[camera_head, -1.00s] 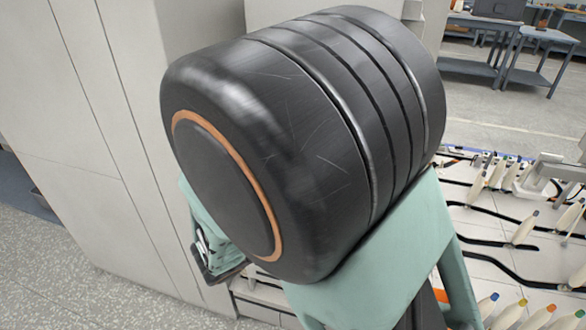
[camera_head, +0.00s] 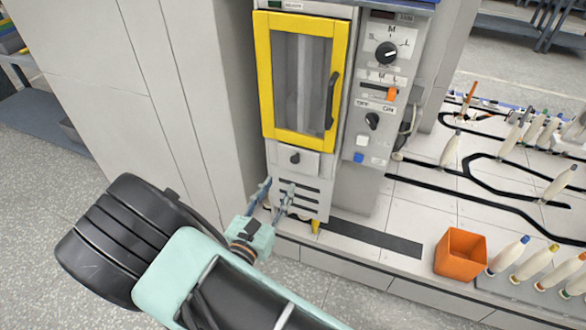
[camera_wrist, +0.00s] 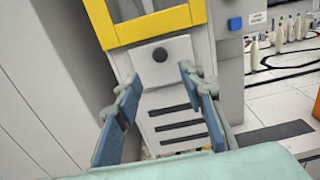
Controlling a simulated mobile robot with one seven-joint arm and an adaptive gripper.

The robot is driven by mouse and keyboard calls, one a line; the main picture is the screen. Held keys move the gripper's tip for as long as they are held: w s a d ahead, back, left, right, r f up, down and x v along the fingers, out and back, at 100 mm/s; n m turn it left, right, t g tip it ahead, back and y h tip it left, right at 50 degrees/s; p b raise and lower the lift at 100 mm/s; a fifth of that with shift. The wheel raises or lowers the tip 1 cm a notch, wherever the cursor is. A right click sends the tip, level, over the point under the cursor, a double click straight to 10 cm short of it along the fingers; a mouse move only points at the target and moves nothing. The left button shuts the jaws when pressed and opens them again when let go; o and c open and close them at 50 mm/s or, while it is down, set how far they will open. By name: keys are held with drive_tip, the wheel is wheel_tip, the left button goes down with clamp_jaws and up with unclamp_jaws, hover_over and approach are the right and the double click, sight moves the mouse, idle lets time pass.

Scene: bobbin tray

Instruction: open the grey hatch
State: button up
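The grey hatch (camera_head: 310,164) is a small pale panel with a round dark knob (camera_head: 294,158), below the yellow-framed door of the machine. It looks closed. In the wrist view the hatch (camera_wrist: 178,52) and its knob (camera_wrist: 160,55) are ahead, framed between the fingers. My gripper (camera_head: 277,188) is in front of the machine's lower part, just below the hatch in the picture. Its two blue-padded fingers stand wide apart in the wrist view (camera_wrist: 158,85), with nothing between them. I cannot tell the exact gap to the hatch.
The yellow door (camera_head: 261,75) has a dark handle. A control panel (camera_head: 388,95) with knobs and buttons stands to its right. An orange bin (camera_head: 460,252) and several cream bobbins stand on the white-tiled surface at right. A tall grey cabinet (camera_head: 110,60) is at left.

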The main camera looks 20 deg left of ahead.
sight(294, 162)
drive_tip(key=w, duration=0.3)
drive_tip(key=w+b, duration=0.1)
drive_tip(key=w, duration=0.6)
drive_tip(key=shift+d, duration=0.4)
drive_tip(key=shift+c, duration=0.7)
clamp_jaws()
drive_tip(key=shift+b, duration=0.3)
